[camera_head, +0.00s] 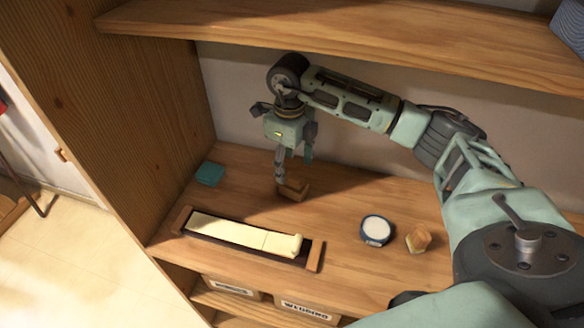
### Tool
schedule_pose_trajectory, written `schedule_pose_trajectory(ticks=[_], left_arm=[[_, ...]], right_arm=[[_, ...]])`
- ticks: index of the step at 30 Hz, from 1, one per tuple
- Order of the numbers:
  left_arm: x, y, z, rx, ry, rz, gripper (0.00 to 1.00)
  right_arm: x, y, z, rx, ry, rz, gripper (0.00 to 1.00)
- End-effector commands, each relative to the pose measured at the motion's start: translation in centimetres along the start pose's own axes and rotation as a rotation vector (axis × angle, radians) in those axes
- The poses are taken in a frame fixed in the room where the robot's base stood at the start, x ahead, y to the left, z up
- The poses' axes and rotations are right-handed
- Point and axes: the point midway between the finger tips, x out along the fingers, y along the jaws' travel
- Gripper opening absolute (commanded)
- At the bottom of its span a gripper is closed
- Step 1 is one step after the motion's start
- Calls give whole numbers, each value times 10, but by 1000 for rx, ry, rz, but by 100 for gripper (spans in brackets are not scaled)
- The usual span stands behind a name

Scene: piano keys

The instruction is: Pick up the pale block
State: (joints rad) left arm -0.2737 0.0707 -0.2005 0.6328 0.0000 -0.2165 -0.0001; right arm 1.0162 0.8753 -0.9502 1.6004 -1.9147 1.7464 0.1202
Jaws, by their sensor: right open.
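A long tray (314,256) with wooden end blocks lies on the shelf board and holds flat cream piano keys (222,231). A pale cream block (292,245) sits at the right end of the keys, inside the tray; I cannot tell whether it is separate from the key beside it. My right gripper (293,172) points down, open, behind and above the tray, apart from the pale block. A small brown wooden piece (293,191) is right at its lower fingertip; I cannot tell whether they touch. My left gripper is not in view.
A round white-topped tin (376,230) and a small tan block (418,240) stand right of the tray. A teal block (210,173) lies at the back left. An upper shelf (330,35) hangs over my right arm. Labelled boxes (231,286) sit below.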

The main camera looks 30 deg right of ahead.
Motion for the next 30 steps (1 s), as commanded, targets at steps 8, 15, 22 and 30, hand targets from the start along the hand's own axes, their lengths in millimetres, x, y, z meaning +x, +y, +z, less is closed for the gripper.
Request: schedule_pose_trajectory(ticks=[8, 15, 22, 30], left_arm=[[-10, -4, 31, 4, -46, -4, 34], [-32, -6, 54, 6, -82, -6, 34], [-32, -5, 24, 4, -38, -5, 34], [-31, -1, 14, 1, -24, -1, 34]], right_arm=[[24, 0, -2, 0, 4, 0, 59], [54, -7, -10, 1, 6, 1, 59], [77, -7, -8, -1, 1, 0, 59], [78, -7, -8, -1, 1, 0, 52]])
